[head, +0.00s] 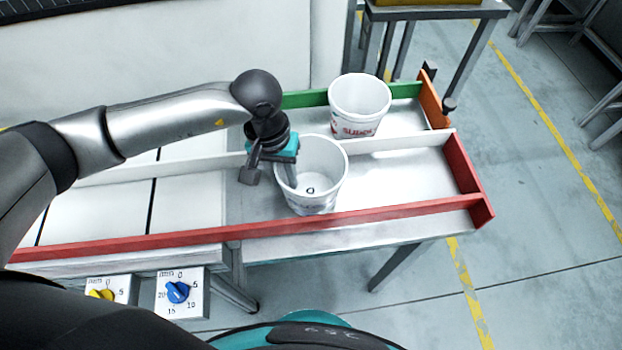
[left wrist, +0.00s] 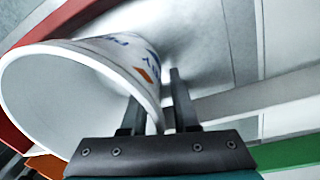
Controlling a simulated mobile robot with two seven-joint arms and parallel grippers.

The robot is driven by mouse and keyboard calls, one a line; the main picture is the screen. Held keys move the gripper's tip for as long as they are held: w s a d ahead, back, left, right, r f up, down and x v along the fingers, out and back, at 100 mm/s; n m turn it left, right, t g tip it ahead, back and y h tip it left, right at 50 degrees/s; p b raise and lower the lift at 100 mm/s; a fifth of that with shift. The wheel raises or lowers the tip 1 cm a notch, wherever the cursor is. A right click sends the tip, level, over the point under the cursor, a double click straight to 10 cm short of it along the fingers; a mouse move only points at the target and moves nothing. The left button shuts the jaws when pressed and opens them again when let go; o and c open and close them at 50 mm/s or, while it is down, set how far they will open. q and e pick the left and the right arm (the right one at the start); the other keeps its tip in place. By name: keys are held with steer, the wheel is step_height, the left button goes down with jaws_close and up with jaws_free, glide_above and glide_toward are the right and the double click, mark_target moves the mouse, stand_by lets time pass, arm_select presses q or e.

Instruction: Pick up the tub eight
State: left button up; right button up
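Two white tubs stand in the magazine. The near tub (head: 330,165) is in the front lane, with a small dark mark low on it; I cannot read it as an eight. The far tub (head: 360,98) is in the back lane and has red lettering. My left gripper (head: 270,172) is at the near tub's left rim, fingers apart, one inside the tub and one outside. The left wrist view shows the tub (left wrist: 75,85) tilted in the picture, its wall between the fingers of the gripper (left wrist: 155,105), with a gap to the outer finger. My right gripper is not in view.
A red rail (head: 250,229) bounds the front lane and a white divider (head: 400,141) separates it from the back lane. A green rail (head: 305,99) and orange end piece (head: 433,98) bound the back. Blue (head: 177,292) and yellow (head: 101,295) dials sit at the front left.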

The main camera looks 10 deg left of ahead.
arm_select(q)
jaws_close()
stand_by(1.1)
